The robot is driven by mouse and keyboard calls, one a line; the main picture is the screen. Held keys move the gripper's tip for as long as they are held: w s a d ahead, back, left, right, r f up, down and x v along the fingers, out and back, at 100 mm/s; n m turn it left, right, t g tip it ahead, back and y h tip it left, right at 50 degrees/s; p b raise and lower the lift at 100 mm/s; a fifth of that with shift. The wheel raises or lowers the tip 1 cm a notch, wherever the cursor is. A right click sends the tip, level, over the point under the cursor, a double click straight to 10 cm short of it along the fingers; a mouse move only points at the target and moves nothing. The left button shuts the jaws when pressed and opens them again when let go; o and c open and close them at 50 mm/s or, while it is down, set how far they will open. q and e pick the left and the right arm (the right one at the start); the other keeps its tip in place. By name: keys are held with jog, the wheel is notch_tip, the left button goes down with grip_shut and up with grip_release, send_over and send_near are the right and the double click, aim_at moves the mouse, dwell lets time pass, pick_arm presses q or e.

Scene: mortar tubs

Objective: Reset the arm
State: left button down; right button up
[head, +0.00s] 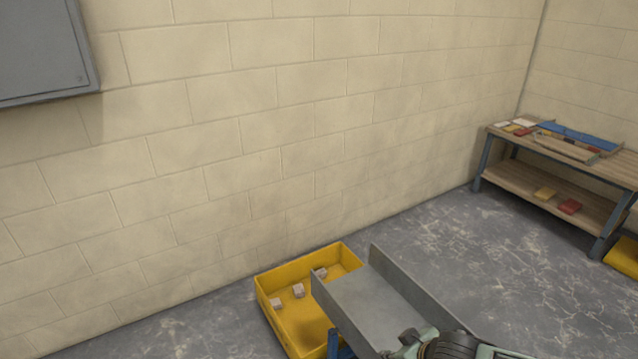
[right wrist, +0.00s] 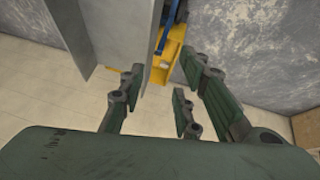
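My right arm comes in at the bottom edge of the head view, with its green gripper (head: 415,345) partly cut off by the frame, close to the lower end of a grey metal chute (head: 375,302). In the right wrist view the green fingers (right wrist: 157,100) are spread apart with nothing between them. The chute also shows there (right wrist: 118,35), beyond the fingers at the upper left. I cannot tell whether the gripper touches it. My left gripper is not in view.
A yellow tub (head: 263,291) with several small pale blocks stands on the floor by the wall, partly behind the chute. A workbench (head: 560,192) with boards and small coloured items stands at the right. Another yellow object (head: 624,257) is at the right edge. Floor between is clear.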

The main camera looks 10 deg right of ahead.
jog(key=s+a+r+y, duration=0.2)
jog(key=s+a, duration=0.6)
jog(key=a, duration=0.5)
jog(key=s+d+m+g+h, duration=0.25)
jog(key=s+d, duration=0.35)
jog(key=s, duration=0.6)
notch_tip(320, 180, down, 25)
jog(key=s+g, duration=0.2)
jog(key=s+d+f, duration=0.2)
jog(key=s+f, duration=1.4)
jog(key=shift+s+d+g, duration=0.25)
jog(key=shift+s+g, duration=0.1)
jog(key=shift+r, duration=0.1)
